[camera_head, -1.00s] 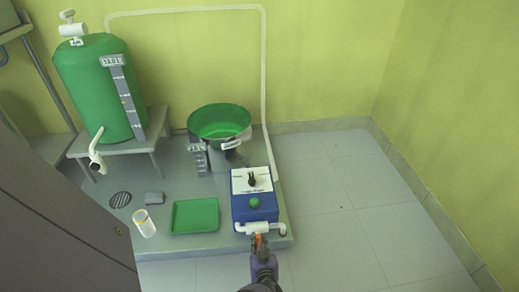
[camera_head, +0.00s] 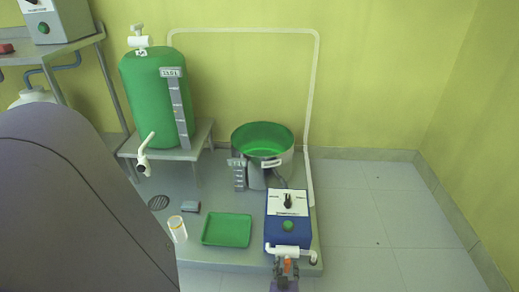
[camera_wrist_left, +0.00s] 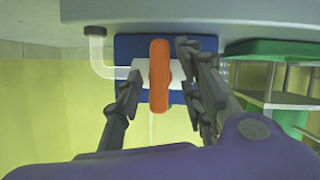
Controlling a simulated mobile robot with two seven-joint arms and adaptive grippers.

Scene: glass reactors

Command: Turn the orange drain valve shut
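The orange drain valve handle (camera_wrist_left: 159,75) is a long rounded lever lying across a white pipe (camera_wrist_left: 100,62). In the head view the orange handle (camera_head: 287,266) is small, at the front of the blue control box (camera_head: 287,238). My left gripper (camera_head: 285,278) is at the handle from the front. In the left wrist view, its two dark fingers stand apart, one on each side of the handle. A gap shows left of the handle; the right finger is closer, and contact there cannot be told. My right gripper is not in view.
A green tray (camera_head: 227,230) lies left of the box. A round green vessel (camera_head: 263,146) stands behind it. Floor to the right is clear.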

